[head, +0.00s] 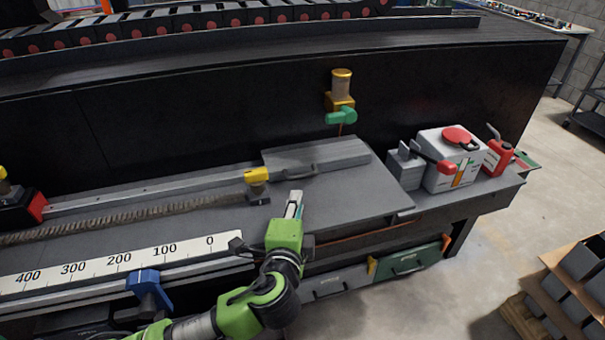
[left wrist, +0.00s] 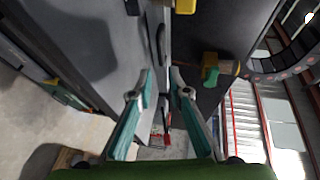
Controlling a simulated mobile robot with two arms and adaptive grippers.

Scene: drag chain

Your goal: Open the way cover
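The way cover (head: 335,153) is a grey metal plate on the machine bed, at the right end of the rail. Its dark handle (head: 301,169) sits on its front side; a dark bar that looks like this handle (left wrist: 161,42) shows ahead of the fingers in the left wrist view. My left gripper (head: 296,200) is just in front of the cover and below the handle in the head view, apart from it. In the left wrist view the fingers (left wrist: 161,76) are spread with nothing between them. My right gripper is not in view.
A yellow block (head: 257,175) sits on the rail left of the cover. A brass oiler with a green valve (head: 341,116) hangs on the black wall behind. A white box (head: 449,160) and red can (head: 497,157) stand to the right. A blue clamp (head: 149,287) is at front left.

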